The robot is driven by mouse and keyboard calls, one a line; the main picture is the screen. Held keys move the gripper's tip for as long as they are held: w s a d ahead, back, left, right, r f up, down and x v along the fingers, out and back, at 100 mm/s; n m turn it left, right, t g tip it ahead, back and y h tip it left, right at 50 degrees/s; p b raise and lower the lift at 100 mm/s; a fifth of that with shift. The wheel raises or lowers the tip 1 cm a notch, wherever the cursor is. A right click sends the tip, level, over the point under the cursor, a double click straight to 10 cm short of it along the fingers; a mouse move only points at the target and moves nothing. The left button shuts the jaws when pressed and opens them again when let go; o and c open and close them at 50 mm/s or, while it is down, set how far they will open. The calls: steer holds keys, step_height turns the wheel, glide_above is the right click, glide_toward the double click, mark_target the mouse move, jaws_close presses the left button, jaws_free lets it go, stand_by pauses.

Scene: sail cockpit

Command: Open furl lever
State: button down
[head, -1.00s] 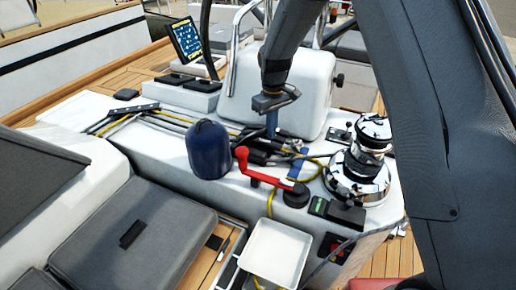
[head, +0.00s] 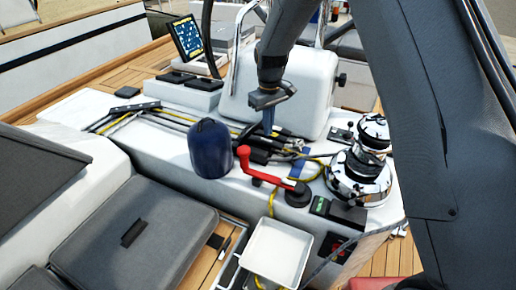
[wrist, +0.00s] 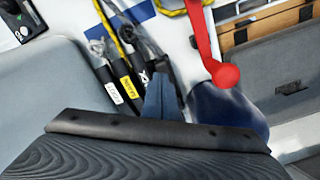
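A row of black clutch levers (wrist: 128,82) shows in the wrist view, some with white or yellow labels too blurred to read. I cannot tell which one is the furl lever. In the head view, the levers (head: 262,146) lie on the white console, partly hidden behind my gripper. My gripper (head: 268,130) points down at the levers. In the wrist view, its blue fingers (wrist: 162,92) are together, just beside the black levers at the right end of the row. I cannot tell whether the fingertips touch a lever. Nothing shows held between them.
A red crank handle (head: 266,176) and a dark blue rounded cover (head: 210,150) stand close to the levers. A chrome winch (head: 358,175) is at the right. A white pedestal (head: 290,92) rises behind. A white tray (head: 274,250) is in front.

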steer(key=shift+a+r, duration=0.1)
steer(key=shift+r, duration=0.05)
steer(key=shift+w+a+r+p, duration=0.15)
steer(key=shift+a+r+p, duration=0.25)
steer(key=shift+r, duration=0.4)
steer(key=shift+a, duration=0.1)
